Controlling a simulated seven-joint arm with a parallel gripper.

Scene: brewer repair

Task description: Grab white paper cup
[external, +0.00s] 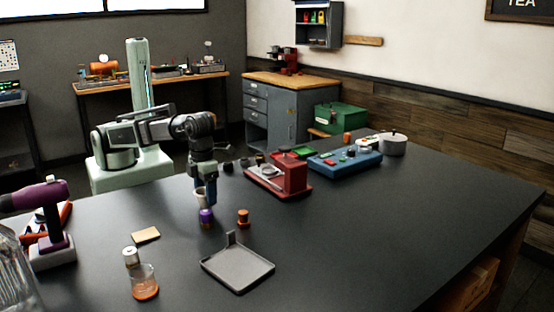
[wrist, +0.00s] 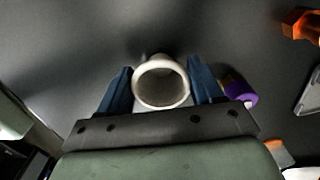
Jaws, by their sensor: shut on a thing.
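The white paper cup (wrist: 161,84) sits between the two blue fingers of my gripper (wrist: 160,86) in the wrist view, its round opening facing the camera. My gripper is shut on it, with one finger on each side. In the external view the cup (external: 200,196) shows as a pale shape at the end of my gripper (external: 206,190), low over the black table (external: 340,225). I cannot tell whether its bottom touches the table.
A purple object (external: 206,216) stands close to the cup. An orange-brown piece (external: 243,217) is to its right. A grey tray (external: 238,270) lies nearer the camera. A glass with orange liquid (external: 144,284) stands at front left. The red machine (external: 279,178) is right of my arm. The table's right side is clear.

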